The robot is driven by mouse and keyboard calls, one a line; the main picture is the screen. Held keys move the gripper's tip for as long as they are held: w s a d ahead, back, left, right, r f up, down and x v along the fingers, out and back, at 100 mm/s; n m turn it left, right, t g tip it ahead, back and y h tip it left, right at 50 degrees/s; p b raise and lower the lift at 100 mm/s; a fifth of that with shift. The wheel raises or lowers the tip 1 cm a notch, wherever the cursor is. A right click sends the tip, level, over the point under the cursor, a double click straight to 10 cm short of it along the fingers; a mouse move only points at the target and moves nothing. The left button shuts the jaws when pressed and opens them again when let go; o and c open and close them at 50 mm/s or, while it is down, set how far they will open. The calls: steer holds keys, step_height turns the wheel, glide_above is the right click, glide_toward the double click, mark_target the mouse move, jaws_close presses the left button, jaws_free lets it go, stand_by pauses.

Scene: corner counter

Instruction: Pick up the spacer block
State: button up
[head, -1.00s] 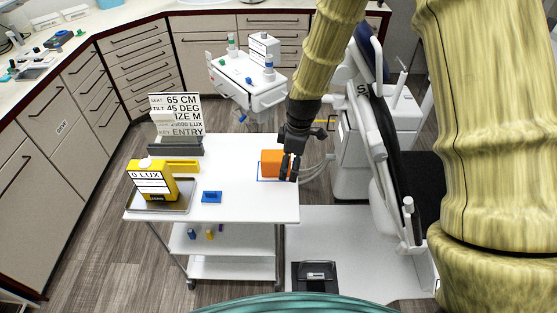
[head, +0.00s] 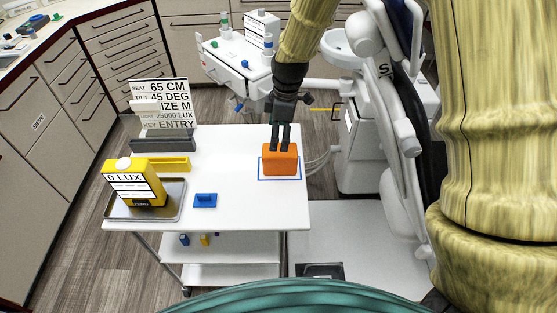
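An orange block (head: 280,163), which I take to be the spacer block, is on the white cart top (head: 235,210), within a blue outlined square near the cart's right edge. My gripper (head: 280,148) comes down from above, with its two dark fingers pointing downward. The fingertips overlap the block's upper part in the picture. The fingers are near each other with a narrow gap. I cannot tell whether they touch or clamp the block. The fingers hide part of its top.
A blue piece (head: 205,200) lies left of the block. A yellow meter box (head: 133,184) stands on a metal tray (head: 172,208), near a yellow bar (head: 172,164) and a sign (head: 160,100). A dental chair (head: 400,170) is to the right. The cart's middle is clear.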

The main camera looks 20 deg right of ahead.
mark_target(279, 156)
steer(key=shift+s+f, duration=0.15)
steer(key=shift+f, duration=0.45)
steer(key=shift+f+p, duration=0.65)
steer(key=shift+f, duration=1.45)
steer(key=shift+f+p, duration=0.95)
steer(key=shift+f, duration=1.7)
steer(key=shift+c, duration=0.3)
steer(key=c, duration=1.2)
steer(key=shift+r, duration=0.15)
